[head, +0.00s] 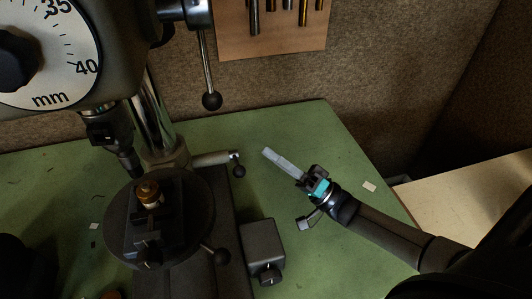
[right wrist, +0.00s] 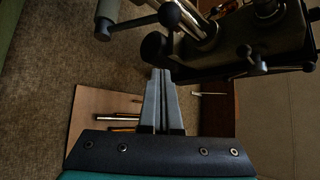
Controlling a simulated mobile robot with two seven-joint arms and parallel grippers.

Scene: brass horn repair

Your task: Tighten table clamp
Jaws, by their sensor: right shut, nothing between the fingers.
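A drill press with a round dark table (head: 190,235) stands on the green bench. A short metal clamp lever (head: 212,158) with a black ball end (head: 239,171) sticks out to the right from the base of its bright column (head: 152,125). My right gripper (head: 266,152) is shut and empty, its grey fingers pointing up-left over the bench, to the right of this lever and apart from it. The shut fingers also show in the right wrist view (right wrist: 161,72), with parts of the press beyond them. My left gripper does not show.
A small vise (head: 148,245) on the round table holds a brass piece (head: 149,194). A dark block with a knob (head: 262,250) sits right of the press base. A feed lever (head: 208,75) hangs above. A tool board (head: 270,40) is on the wall. The bench's right side is mostly clear.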

